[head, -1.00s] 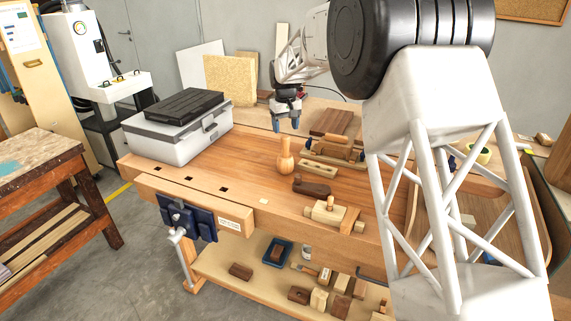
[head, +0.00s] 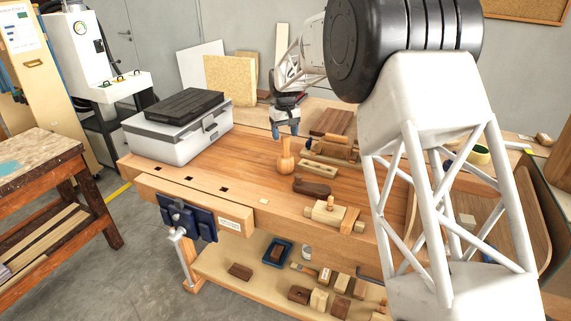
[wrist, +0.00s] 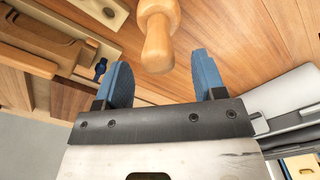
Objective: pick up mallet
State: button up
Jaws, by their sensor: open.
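The mallet (head: 286,158) is a light wooden, rounded tool standing upright on the workbench. My gripper (head: 287,130) is just above and behind it in the head view, with blue fingers pointing down. In the wrist view the mallet (wrist: 158,35) shows its narrow end toward me, roughly between and beyond the two blue fingertips. My gripper (wrist: 160,75) is open and empty there. No contact between fingers and mallet can be seen.
A grey case (head: 180,137) stands on the bench at the left. Wooden planes (head: 312,187) and other tools lie right of the mallet. A blue vise (head: 187,217) is on the bench front. The bench top left of the mallet is mostly clear.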

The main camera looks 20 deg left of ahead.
aim_at(286, 145)
jog(key=shift+d+f, duration=0.15)
jog(key=shift+f, duration=2.45)
grip_shut()
